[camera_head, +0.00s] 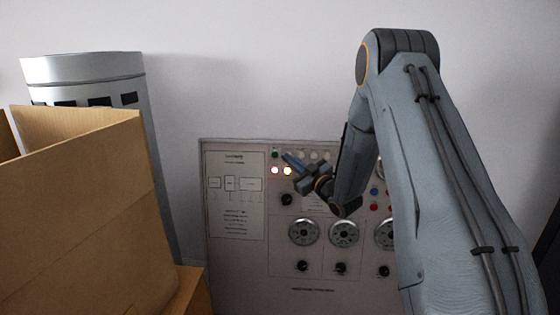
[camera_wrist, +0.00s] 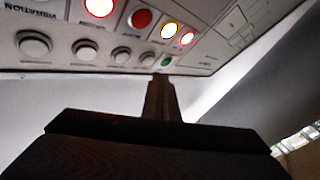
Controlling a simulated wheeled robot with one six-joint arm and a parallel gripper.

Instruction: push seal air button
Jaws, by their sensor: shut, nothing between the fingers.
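The control panel (camera_head: 235,270) stands against the wall in the head view. Its upper row has a green button (camera_head: 274,155) and several pale round buttons (camera_head: 314,155). My gripper (camera_head: 285,156) is shut and empty, its tips near the green button. In the wrist view the shut fingers (camera_wrist: 160,78) point at the panel edge, just below the green button (camera_wrist: 166,61) and beside the nearest grey button (camera_wrist: 147,59). I cannot tell whether they touch. The small labels are unreadable, so I cannot tell which button is seal air.
Lit lamps, one yellow (camera_wrist: 170,30) and one red (camera_wrist: 187,38), sit beyond the green button. Dials (camera_head: 303,232) and black knobs (camera_head: 302,266) lie lower on the panel. A cardboard box (camera_head: 90,210) and a grey cylinder (camera_head: 85,68) stand at left.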

